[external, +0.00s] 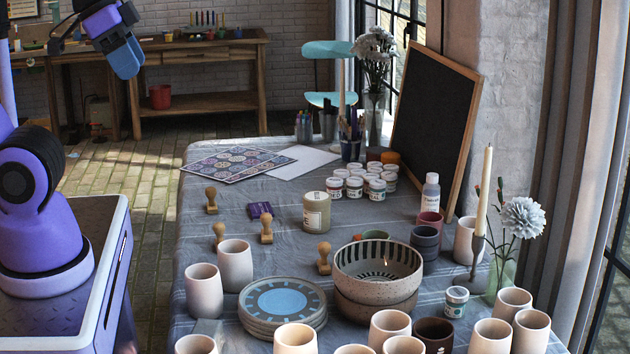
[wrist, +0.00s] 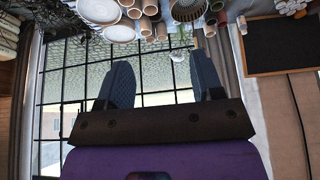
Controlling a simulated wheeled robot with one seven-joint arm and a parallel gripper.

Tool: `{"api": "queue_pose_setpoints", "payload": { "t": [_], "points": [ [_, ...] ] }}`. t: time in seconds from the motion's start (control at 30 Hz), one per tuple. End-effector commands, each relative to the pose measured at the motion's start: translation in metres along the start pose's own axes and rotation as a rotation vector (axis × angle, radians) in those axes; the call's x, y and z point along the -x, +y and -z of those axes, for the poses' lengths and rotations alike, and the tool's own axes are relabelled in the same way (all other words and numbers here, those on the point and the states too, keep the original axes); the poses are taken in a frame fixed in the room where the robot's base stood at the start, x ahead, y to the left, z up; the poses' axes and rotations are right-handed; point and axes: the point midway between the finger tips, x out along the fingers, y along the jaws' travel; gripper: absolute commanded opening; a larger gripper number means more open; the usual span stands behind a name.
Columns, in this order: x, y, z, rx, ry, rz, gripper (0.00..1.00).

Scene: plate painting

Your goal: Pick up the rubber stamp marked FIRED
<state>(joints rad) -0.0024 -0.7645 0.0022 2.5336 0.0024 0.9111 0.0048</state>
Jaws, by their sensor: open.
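Several wooden-handled rubber stamps stand on the cloth-covered table in the external view: a back-left stamp (external: 211,201), one below it (external: 219,235), a middle stamp (external: 266,228) and one beside the big bowl (external: 324,258). I cannot read a mark on any of them, so I cannot tell which is FIRED. My gripper, at the upper left of the external view, is raised away from the table and well apart from the stamps. In the wrist view my gripper (wrist: 163,85) is open, with nothing between its two blue fingers.
A purple pad (external: 260,209) lies among the stamps. Near them are a beige jar (external: 316,212), stacked plates (external: 282,303), a patterned bowl (external: 378,268) and several cups (external: 236,265). A tall candle (external: 484,190) and chalkboard (external: 435,125) stand at right. The table's left strip is fairly clear.

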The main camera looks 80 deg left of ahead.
Motion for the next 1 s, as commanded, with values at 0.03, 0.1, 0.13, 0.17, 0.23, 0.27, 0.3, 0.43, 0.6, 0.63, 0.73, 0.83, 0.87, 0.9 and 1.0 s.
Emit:
{"api": "queue_pose_setpoints", "payload": {
  "t": [0.03, 0.1, 0.13, 0.17, 0.23, 0.27, 0.3, 0.43, 0.6, 0.63, 0.73, 0.83, 0.87, 0.9, 1.0],
  "points": [
    [0.000, 0.000, 0.000, 0.000, 0.000, 0.000, 0.73],
    [0.000, 0.000, 0.000, 0.000, 0.000, 0.000, 0.89],
    [0.000, 0.000, 0.000, 0.000, 0.000, 0.000, 0.93],
    [0.000, 0.000, 0.000, 0.000, 0.000, 0.000, 0.93],
    [0.000, 0.000, 0.000, 0.000, 0.000, 0.000, 0.93],
    [0.000, 0.000, 0.000, 0.000, 0.000, 0.000, 0.93],
    [0.000, 0.000, 0.000, 0.000, 0.000, 0.000, 0.93],
    [0.000, -0.001, 0.003, 0.001, -0.002, 0.002, 0.93],
    [-0.004, -0.012, 0.028, 0.010, -0.023, 0.023, 0.93],
    [-0.005, -0.016, 0.035, 0.012, -0.029, 0.029, 0.93],
    [-0.012, -0.032, 0.062, 0.020, -0.052, 0.050, 0.93],
    [-0.022, -0.051, 0.088, 0.025, -0.074, 0.069, 0.93],
    [-0.025, -0.058, 0.096, 0.028, -0.080, 0.075, 0.93],
    [-0.029, -0.067, 0.106, 0.031, -0.089, 0.082, 0.93],
    [-0.043, -0.091, 0.129, 0.037, -0.114, 0.097, 0.93]
  ]
}}
